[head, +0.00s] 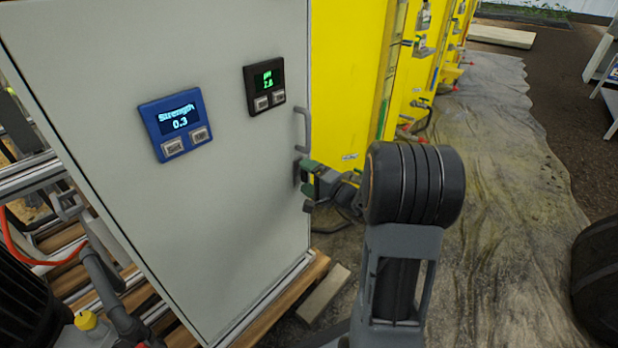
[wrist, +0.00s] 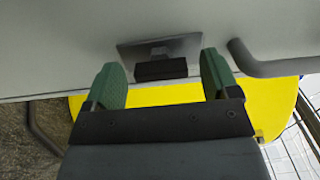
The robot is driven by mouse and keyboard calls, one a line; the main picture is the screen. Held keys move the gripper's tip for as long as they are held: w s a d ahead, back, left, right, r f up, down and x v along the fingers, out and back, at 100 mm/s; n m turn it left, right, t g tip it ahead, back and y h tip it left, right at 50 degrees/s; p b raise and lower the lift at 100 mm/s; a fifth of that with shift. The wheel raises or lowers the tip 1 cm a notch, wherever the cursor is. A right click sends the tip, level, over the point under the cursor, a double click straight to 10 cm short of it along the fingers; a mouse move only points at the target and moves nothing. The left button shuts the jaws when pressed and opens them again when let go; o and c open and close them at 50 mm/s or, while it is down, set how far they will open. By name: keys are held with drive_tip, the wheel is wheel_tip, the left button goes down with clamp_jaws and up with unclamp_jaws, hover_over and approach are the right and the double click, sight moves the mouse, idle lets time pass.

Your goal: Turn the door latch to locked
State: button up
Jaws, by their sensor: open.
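The grey cabinet door (head: 225,165) stands shut in the head view, with a grey bar handle (head: 303,128) near its right edge. The door latch shows in the wrist view as a dark knob (wrist: 161,70) on a grey plate (wrist: 192,45). In the head view the latch plate (head: 297,172) is mostly hidden behind my gripper (head: 308,187). In the wrist view my gripper (wrist: 164,80) is open, with one green finger on each side of the knob. I cannot tell whether either finger touches it. The bar handle (wrist: 262,62) is to the right there.
The door carries a blue display (head: 175,123) reading "Strength 0.3" and a black display (head: 264,84). A floor sheet (head: 490,200) spreads to the right.

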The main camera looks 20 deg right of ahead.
drive_tip(key=p+v, duration=0.3)
drive_tip(key=v, duration=1)
drive_tip(key=shift+s+d, duration=0.15)
drive_tip(key=shift+s, duration=0.2)
drive_tip(key=s+a+r+n+g+y+p, duration=0.1)
drive_tip(key=s+a+r+n+g+p, duration=0.25)
drive_tip(key=a+r+g+p, duration=0.55)
drive_tip(key=s+a+r+n+g+y+p, duration=0.15)
drive_tip(key=a+r+n+g+p, duration=0.3)
drive_tip(key=a+r+p, duration=0.55)
drive_tip(key=s+d+r+n+h+p, duration=0.1)
drive_tip(key=r+h+p, duration=0.4)
drive_tip(key=r+p, duration=0.5)
drive_tip(key=s+d+r+n+h+p, duration=0.1)
drive_tip(key=r+n+h+p, duration=0.3)
drive_tip(key=r+p, duration=0.6)
wheel_tip(320, 180, up, 3)
drive_tip(key=shift+s+d+r+t+h+p, duration=0.25)
drive_tip(key=shift+s+t+h+p, duration=0.15)
drive_tip(key=shift+s, duration=0.45)
